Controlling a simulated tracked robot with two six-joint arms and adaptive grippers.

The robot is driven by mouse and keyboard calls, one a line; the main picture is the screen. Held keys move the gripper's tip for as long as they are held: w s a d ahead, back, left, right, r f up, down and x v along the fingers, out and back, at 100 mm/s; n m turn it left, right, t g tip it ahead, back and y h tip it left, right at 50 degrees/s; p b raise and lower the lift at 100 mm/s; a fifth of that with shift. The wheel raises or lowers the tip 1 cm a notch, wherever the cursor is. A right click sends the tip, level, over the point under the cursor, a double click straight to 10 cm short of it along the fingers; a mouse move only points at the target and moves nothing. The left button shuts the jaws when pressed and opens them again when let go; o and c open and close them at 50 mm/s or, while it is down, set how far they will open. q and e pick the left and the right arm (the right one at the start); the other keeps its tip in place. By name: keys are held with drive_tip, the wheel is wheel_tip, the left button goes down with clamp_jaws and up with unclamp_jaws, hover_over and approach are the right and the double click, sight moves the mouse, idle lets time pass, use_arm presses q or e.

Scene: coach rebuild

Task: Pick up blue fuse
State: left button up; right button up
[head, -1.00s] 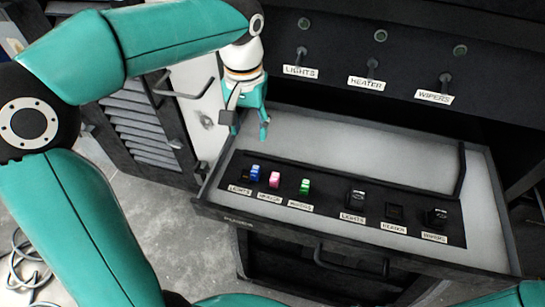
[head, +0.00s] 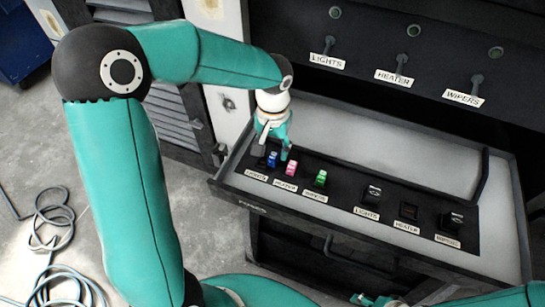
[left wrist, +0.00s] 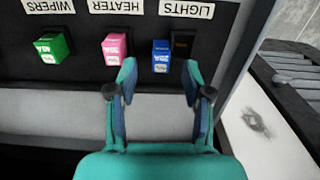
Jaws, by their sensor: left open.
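The blue fuse (head: 271,159) stands in the black strip in the open drawer, at its left end by the LIGHTS label. It also shows in the left wrist view (left wrist: 161,56), next to a dark empty-looking slot. My left gripper (head: 273,149) is open, pointing down right over the blue fuse. In the left wrist view its two fingertips (left wrist: 160,82) lie on either side of the fuse's column, with nothing between them. Whether they touch the fuse cannot be told. A small teal part at the bottom edge of the head view may be my right gripper (head: 375,299); its jaws are unclear.
A pink fuse (head: 291,167) stands close beside the blue one, then a green fuse (head: 320,178). Black sockets (head: 408,211) lie further right. The drawer (head: 380,140) has raised walls. A switch panel (head: 420,75) rises behind it.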

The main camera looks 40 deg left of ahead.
sight(273, 155)
use_arm(q)
drive_tip(key=shift+f, duration=1.8)
drive_tip(key=shift+w, duration=0.1)
clamp_jaws()
wheel_tip(273, 155, up, 20)
